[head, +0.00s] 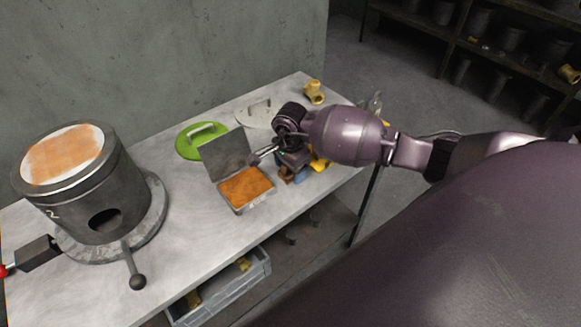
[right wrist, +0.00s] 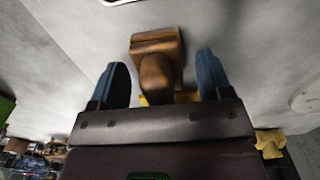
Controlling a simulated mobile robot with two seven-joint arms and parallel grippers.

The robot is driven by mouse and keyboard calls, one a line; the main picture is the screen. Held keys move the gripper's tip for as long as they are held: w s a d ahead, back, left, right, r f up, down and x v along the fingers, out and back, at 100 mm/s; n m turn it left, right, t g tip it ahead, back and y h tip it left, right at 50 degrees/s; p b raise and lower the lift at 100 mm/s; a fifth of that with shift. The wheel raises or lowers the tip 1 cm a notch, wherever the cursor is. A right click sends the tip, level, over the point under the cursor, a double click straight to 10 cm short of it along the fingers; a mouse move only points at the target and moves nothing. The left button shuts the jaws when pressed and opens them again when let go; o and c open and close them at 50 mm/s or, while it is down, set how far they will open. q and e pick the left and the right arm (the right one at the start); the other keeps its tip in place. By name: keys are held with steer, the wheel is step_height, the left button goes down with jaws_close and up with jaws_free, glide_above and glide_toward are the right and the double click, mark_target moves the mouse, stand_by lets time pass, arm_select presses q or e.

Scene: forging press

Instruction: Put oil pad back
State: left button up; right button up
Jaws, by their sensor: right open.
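A brown block with a rounded handle, which looks like the oil pad (right wrist: 156,45), stands between the fingers of my right gripper (right wrist: 162,80) in the right wrist view. The gripper is open, its blue fingers on either side with gaps to the block. In the head view the right gripper (head: 292,174) is low over the table, just right of an open tin (head: 240,211) with an orange filling. The tin's grey lid (head: 225,152) stands up at the back. In the head view the arm hides much of the block. My left gripper is not in view.
The grey table (head: 190,235) carries a dark cylindrical furnace-like unit (head: 75,190) at left. A green disc with a handle (head: 190,151), a pale disc with a handle (head: 247,118) and a yellow fitting (head: 313,92) lie behind. A grey crate (head: 235,294) is below the table.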

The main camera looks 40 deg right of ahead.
steer(key=shift+r, duration=0.15)
step_height(320, 180, up, 12)
steer(key=shift+b, duration=0.4)
stand_by(0.4)
